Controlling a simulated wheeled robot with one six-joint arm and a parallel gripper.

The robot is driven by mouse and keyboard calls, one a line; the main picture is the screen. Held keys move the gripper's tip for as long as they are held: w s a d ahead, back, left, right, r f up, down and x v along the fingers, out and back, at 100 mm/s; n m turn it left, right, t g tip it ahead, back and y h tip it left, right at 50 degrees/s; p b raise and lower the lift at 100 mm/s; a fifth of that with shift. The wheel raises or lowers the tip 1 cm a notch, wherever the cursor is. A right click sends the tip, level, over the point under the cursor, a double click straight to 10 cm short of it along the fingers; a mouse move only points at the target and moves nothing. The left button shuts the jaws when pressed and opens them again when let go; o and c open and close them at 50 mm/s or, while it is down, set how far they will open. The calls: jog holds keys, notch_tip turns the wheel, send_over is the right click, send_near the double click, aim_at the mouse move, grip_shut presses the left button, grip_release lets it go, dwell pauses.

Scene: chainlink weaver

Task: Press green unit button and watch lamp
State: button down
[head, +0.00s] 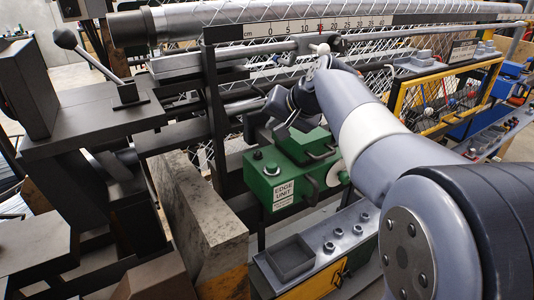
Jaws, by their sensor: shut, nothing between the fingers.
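The green unit (310,180), with a white "EDGE UNIT" label (286,194), stands in the middle of the head view. A small dark round fitting (271,169) sits on its top left, and a small knob-like piece with a pale top (257,155) is just behind it. I cannot tell which is the button and which the lamp, and I see no clear glow. My gripper (281,136) is shut and empty, pointing down above the back of the unit's top. It appears apart from both small fittings.
A chain-link mesh (270,12) and a centimetre scale (370,22) run behind. A grey tray (290,257) and several nuts lie on the front rail. A lever with a ball knob (66,39) stands left. A yellow-framed guard (401,104) is at right.

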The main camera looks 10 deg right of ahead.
aim_at(274, 168)
dwell(0.4)
notch_tip(274, 168, down, 9)
jog(key=b, duration=0.7)
jog(key=shift+r, duration=0.15)
dwell(1.7)
jog(key=shift+f+b, duration=0.4)
jog(key=shift+b, duration=0.1)
jog(key=shift+f+b, duration=0.45)
jog(key=shift+f, duration=0.1)
dwell(0.3)
jog(key=shift+r, duration=0.1)
jog(key=shift+r+p, duration=0.75)
jog(key=shift+r, duration=0.1)
